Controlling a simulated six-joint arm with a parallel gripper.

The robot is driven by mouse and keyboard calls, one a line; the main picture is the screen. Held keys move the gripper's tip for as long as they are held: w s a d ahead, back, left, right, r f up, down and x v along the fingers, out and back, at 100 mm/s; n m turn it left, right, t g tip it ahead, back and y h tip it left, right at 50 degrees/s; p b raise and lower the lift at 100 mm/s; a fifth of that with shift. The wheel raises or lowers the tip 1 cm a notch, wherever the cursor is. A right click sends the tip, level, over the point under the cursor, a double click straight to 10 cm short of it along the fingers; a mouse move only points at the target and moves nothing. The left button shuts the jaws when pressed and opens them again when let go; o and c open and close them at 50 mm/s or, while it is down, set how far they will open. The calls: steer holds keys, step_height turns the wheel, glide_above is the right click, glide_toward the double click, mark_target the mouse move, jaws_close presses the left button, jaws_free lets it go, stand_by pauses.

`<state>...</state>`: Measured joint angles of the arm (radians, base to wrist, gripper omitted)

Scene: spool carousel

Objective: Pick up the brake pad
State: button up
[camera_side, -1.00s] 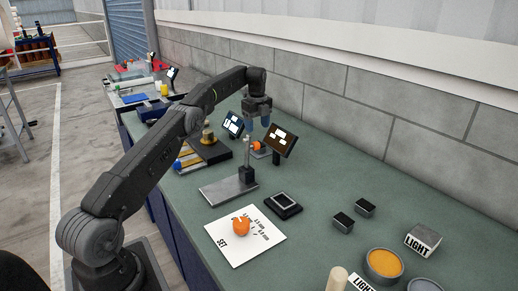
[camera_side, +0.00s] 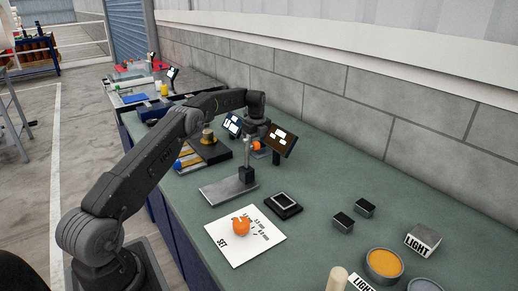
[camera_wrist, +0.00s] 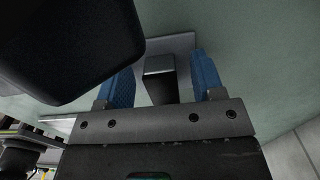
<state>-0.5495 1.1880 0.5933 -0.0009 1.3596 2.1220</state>
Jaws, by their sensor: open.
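No part is clearly marked as the brake pad. Two small black blocks with pale edges, the nearer block (camera_side: 343,220) and the farther block (camera_side: 364,207), lie on the bench right of centre. A metal stand (camera_side: 219,193) carries an upright post with a black block (camera_side: 247,176) at its foot. My gripper (camera_wrist: 163,68) is open, with blue fingers. In the wrist view a dark grey upright piece (camera_wrist: 160,82) shows between the fingers; I cannot tell whether it is touched or what it is. In the side view my fingers are hard to make out near the post top.
A tilted screen (camera_side: 280,140) stands close to the post. A white sheet (camera_side: 262,250) holds an orange piece (camera_side: 241,227), with a black square pad (camera_side: 284,204) beside it. A large dark shape (camera_wrist: 70,45) blocks the wrist view's upper left. A yellow-topped tin (camera_side: 384,262) stands at front right.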

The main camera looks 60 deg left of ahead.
steer(key=c, duration=1)
steer(key=shift+c, duration=0.4)
steer(key=shift+r, duration=0.15)
